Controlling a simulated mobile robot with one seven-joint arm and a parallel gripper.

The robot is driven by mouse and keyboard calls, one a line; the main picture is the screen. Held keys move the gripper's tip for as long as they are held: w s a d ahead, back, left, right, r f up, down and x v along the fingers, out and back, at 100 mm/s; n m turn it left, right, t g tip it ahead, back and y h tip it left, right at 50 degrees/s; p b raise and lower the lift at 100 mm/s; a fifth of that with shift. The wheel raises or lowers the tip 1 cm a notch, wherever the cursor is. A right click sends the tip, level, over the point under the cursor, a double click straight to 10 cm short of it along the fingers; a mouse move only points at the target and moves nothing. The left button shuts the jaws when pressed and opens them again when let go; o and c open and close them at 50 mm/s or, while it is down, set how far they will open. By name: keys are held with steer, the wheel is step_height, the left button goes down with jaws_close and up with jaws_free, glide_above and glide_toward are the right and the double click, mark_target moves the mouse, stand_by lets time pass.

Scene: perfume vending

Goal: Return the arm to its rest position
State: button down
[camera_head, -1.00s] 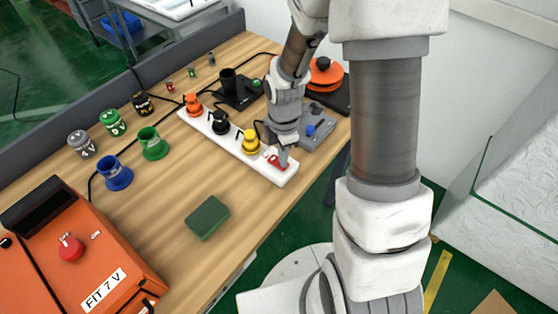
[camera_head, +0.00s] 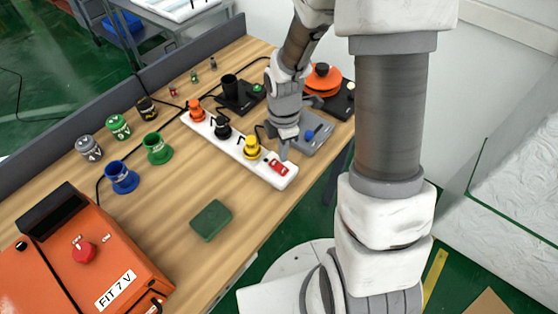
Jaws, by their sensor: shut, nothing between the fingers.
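My arm reaches over the right side of the wooden table from the upper right. My gripper (camera_head: 283,153) points down just above the right end of the white power strip (camera_head: 228,142), by its red switch (camera_head: 278,167). The fingers are shut with nothing visible between them. They seem slightly apart from the switch, though the exact gap is hard to tell. Orange (camera_head: 196,110), black (camera_head: 222,127) and yellow (camera_head: 251,146) plugs stand on the strip.
A grey device with a blue knob (camera_head: 310,135) and an orange round device (camera_head: 323,79) stand close by the arm. A green block (camera_head: 211,220) lies at the front. Blue (camera_head: 121,176) and green (camera_head: 157,147) cups and an orange machine (camera_head: 88,262) are on the left.

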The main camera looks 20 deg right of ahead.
step_height(320, 180, up, 2)
steer(key=shift+p, duration=0.6)
steer(key=s+r+m+t, duration=0.2)
steer(key=s+r+m, duration=0.2)
steer(key=r+m, duration=0.2)
steer(key=s+r+m+t, duration=0.1)
steer(key=s+r+m, duration=0.4)
steer(key=r, duration=0.6)
steer(key=s+r+m+t, duration=0.2)
steer(key=s+r+m, duration=0.3)
steer(key=r+m, duration=0.3)
steer(key=shift+r+t, duration=0.3)
